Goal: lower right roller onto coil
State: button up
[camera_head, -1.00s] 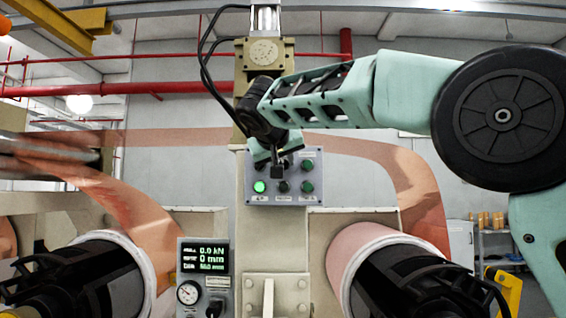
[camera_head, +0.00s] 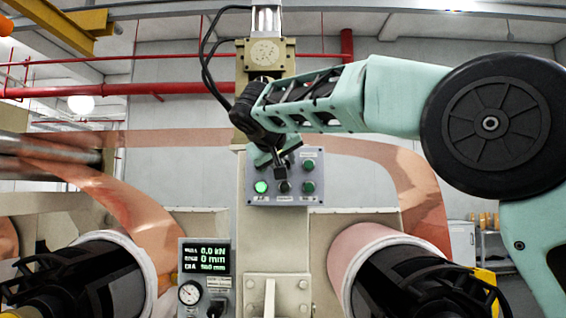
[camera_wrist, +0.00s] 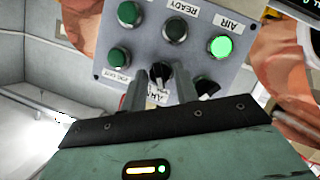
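The grey control panel (camera_head: 297,199) is on the beige post, with a lit green lamp, dark green lamps and black selector knobs. The right copper coil (camera_head: 362,250) lies at lower right on a black core; I cannot make out a right roller. My gripper (camera_head: 280,173) is just in front of the panel. In the wrist view, the panel (camera_wrist: 205,25) appears upside down. My gripper (camera_wrist: 163,92) is open there, one finger on each side of the middle selector knob (camera_wrist: 158,75). I cannot tell whether the fingers touch it.
A display box (camera_head: 205,262) reading 0.0 kN and 0 mm stands below left of the panel. The left coil (camera_head: 145,262) is at lower left. Copper foil (camera_head: 400,165) runs behind the post and down to the right coil. A red pipe (camera_head: 180,86) crosses the back wall.

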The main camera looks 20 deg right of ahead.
jog(key=b+v, duration=0.3)
jog(key=v, duration=1.4)
jog(key=shift+s, duration=0.15)
jog(key=shift+a, duration=0.1)
jog(key=s+a+f+n+g+y, duration=0.2)
jog(key=f, duration=0.8)
jog(key=s+a+f+n+g+y, duration=0.1)
jog(key=s+f+n+g+y, duration=0.15)
jog(key=f, duration=0.75)
jog(key=s+a+f+n+g+y, duration=0.1)
jog(key=s+a+f+n+g, duration=0.15)
jog(key=f, duration=0.75)
jog(key=s+d+f+g+y, duration=0.1)
jog(key=s+d+f, duration=0.3)
jog(key=s+f, duration=0.6)
jog(key=s+d+f+g+y, duration=0.1)
jog(key=s+d+f+g, duration=0.3)
jog(key=s+f, duration=0.7)
jog(key=shift+s+f, duration=0.3)
jog(key=shift+f, duration=0.45)
